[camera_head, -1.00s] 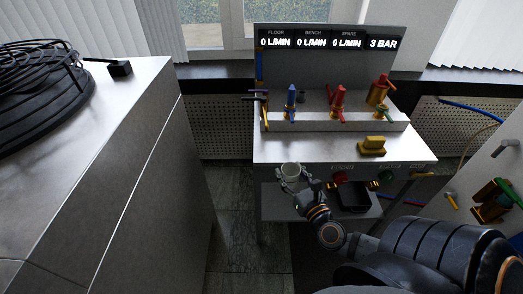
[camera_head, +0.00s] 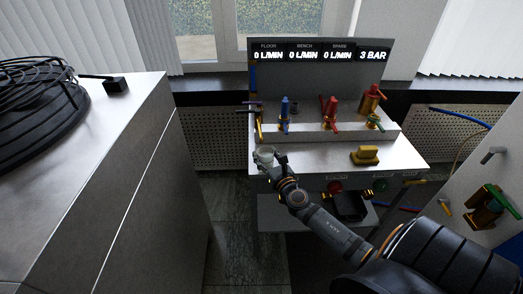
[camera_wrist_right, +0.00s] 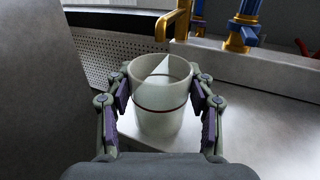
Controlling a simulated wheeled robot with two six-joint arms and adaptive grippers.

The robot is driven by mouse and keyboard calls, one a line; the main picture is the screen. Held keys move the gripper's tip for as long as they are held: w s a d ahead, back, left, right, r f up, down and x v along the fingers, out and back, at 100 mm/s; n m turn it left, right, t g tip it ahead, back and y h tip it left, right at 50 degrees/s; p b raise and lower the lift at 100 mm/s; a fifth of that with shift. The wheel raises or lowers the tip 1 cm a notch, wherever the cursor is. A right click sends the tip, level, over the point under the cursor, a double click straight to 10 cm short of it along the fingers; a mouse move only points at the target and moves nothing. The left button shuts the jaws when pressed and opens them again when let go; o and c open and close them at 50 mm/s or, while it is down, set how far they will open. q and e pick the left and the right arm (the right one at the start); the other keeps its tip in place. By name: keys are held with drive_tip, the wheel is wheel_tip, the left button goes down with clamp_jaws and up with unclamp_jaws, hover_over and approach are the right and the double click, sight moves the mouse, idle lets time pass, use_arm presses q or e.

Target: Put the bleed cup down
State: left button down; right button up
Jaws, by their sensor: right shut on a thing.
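The bleed cup (camera_head: 265,155) is a small white cup with a dark red line around it. It is upright at the front left corner of the steel bench top (camera_head: 315,155). In the right wrist view the cup (camera_wrist_right: 160,115) sits between the two fingers of my right gripper (camera_wrist_right: 160,100), which is shut on it. In the head view my right gripper (camera_head: 272,163) reaches it from the front. Whether the cup's base touches the bench top is hard to tell. My left gripper is not in view.
A yellow block (camera_head: 365,155) sits on the bench to the right. A steel cabinet (camera_head: 150,200) with coiled cable is at left. The bench middle is clear.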

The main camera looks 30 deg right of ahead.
drive_tip(key=w, duration=0.3)
drive_tip(key=shift+w+d+f, duration=0.25)
drive_tip(key=shift+w+f, duration=0.05)
drive_tip(key=shift+w, duration=0.05)
drive_tip(key=shift+f, duration=0.1)
drive_tip(key=shift+s, duration=0.1)
drive_tip(key=o, duration=1.2)
drive_tip(key=shift+c, duration=0.2)
